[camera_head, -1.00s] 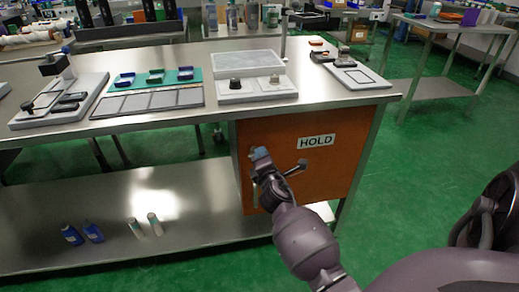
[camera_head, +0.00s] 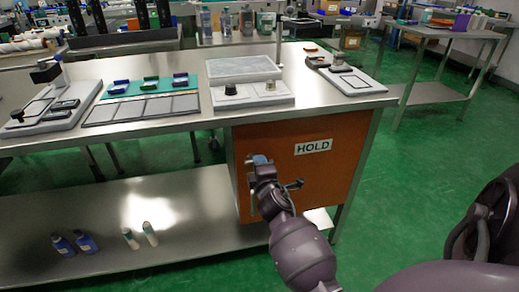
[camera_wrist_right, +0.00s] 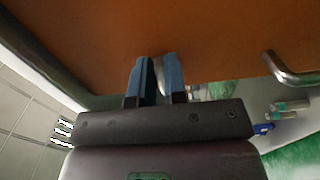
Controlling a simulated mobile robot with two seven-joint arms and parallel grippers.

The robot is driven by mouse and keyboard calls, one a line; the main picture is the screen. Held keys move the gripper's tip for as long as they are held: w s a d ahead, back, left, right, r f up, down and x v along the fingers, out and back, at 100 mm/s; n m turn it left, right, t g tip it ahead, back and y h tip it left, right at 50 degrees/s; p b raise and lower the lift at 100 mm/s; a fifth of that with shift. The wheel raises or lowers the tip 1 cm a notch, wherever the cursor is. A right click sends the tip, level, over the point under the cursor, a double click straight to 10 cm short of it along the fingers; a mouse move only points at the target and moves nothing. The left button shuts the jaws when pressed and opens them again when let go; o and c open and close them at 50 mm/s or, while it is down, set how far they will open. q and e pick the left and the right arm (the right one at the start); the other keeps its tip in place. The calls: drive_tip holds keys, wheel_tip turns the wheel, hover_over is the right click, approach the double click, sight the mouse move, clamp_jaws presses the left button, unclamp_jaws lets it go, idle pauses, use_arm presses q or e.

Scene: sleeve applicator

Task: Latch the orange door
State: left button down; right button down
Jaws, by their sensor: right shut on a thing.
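The orange door (camera_head: 335,173) fills the cabinet front under the bench and carries a HOLD label (camera_head: 313,147). It looks flush with the frame. My right gripper (camera_head: 259,161) is at the door's left edge, left of the label. In the right wrist view, its blue fingers (camera_wrist_right: 155,80) are shut on a small shiny metal piece (camera_wrist_right: 158,68), mostly hidden between them. A metal handle (camera_head: 294,184) sticks out just right of my wrist; the bent bar (camera_wrist_right: 289,70) also shows in the wrist view. My left gripper is not in view.
The steel bench (camera_head: 200,122) overhangs the door and holds trays and fixtures. A lower shelf (camera_head: 190,222) holds blue bottles (camera_head: 74,243) and white tubes (camera_head: 140,235). Green floor (camera_head: 430,150) is clear to the right.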

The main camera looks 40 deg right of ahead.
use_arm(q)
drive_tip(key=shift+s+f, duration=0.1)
use_arm(e)
drive_tip(key=c, duration=1.2)
unclamp_jaws()
drive_tip(key=shift+o, duration=0.2)
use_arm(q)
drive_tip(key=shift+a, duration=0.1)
